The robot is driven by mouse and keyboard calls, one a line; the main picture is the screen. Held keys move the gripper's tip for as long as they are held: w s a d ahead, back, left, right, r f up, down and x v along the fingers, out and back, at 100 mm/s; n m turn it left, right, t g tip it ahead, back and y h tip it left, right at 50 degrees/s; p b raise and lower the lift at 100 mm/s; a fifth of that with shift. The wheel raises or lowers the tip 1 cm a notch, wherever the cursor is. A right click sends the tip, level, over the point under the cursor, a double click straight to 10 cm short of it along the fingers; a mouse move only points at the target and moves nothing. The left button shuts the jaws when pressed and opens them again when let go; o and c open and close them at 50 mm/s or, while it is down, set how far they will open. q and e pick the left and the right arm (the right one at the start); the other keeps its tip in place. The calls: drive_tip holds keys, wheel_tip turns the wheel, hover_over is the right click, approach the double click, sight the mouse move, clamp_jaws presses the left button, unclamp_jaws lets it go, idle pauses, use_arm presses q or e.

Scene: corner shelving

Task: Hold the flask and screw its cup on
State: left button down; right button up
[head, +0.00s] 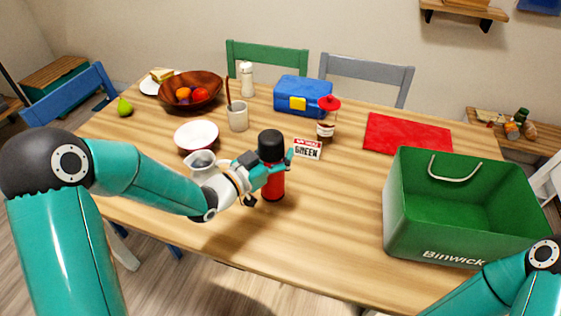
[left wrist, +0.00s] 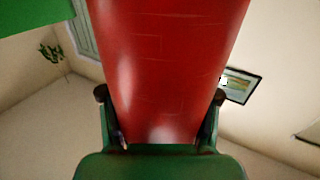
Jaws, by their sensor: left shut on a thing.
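A red flask (head: 273,186) with a black cup (head: 271,146) on its top stands upright at the middle of the wooden table. My left gripper (head: 275,170) is shut around the flask's upper body, just below the cup. In the left wrist view the red flask (left wrist: 170,70) fills the middle, between the two fingers of my left gripper (left wrist: 160,135). I cannot tell how tightly the cup sits. Part of my right arm shows at the lower right of the head view, but its gripper is out of view.
A green crate (head: 410,225) stands at the right. Behind the flask are a small sign (head: 307,149), a red-topped jar (head: 326,127), a blue lunch box (head: 303,92) and a utensil cup (head: 238,118). A white bowl (head: 196,136) is at left. The front table is clear.

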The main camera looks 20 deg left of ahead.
use_arm(q)
drive_tip(key=shift+r, duration=0.1)
drive_tip(key=shift+f, duration=1.9)
drive_tip(key=shift+f, duration=0.15)
drive_tip(key=shift+c, duration=1.3)
unclamp_jaws()
drive_tip(key=b+v, duration=0.2)
drive_tip(key=v, duration=1)
